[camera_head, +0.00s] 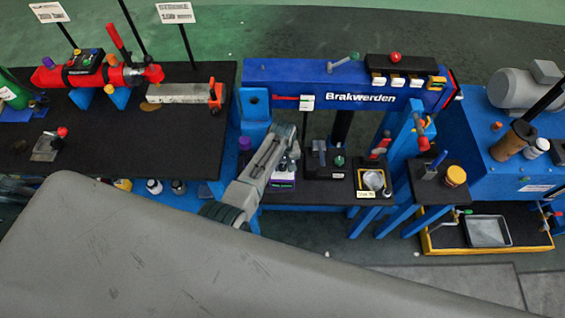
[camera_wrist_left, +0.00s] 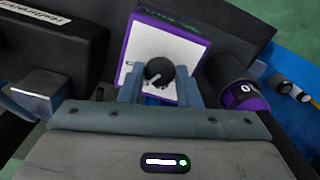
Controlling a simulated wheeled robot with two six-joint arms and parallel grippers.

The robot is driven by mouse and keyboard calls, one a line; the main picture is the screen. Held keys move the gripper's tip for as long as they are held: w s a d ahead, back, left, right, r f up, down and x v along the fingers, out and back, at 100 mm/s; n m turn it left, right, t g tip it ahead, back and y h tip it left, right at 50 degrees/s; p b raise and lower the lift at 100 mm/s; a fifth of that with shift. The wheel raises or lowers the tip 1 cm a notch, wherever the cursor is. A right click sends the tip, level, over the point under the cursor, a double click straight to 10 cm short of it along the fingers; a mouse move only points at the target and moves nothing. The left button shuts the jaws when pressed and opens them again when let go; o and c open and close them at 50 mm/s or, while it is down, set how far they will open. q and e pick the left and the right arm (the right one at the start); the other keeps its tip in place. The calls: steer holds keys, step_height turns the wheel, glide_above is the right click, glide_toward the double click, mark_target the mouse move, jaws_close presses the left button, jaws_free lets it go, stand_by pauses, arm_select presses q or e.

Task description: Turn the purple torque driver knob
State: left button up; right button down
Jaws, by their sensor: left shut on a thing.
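The purple torque driver (camera_wrist_left: 192,55) has a white face with purple edges and fills the middle of the left wrist view. Its round black knob (camera_wrist_left: 159,72) carries a white pointer line. My left gripper (camera_wrist_left: 160,84) has one finger on each side of the knob and is shut on it. In the head view, the torque driver (camera_head: 282,185) stands on the black bench top, with its knob hidden or too small to make out. My left gripper (camera_head: 285,160) reaches it from the left, from above. My right gripper is not in view.
A dark cylinder with a purple band (camera_wrist_left: 243,95) stands close to the driver's right in the left wrist view. A black block (camera_wrist_left: 50,45) is close on the left. In the head view, a black fixture (camera_head: 325,162) sits right of the driver, beneath the blue Brakwerden beam (camera_head: 290,75).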

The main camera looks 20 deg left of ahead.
mark_target(282, 167)
arm_select(q)
steer(key=shift+n, duration=0.6)
steer(key=o, duration=1)
steer(key=shift+c, duration=0.2)
steer(key=shift+r, duration=0.1)
step_height(282, 167, up, 11)
steer(key=b, duration=0.1)
steer(key=shift+f, duration=0.2)
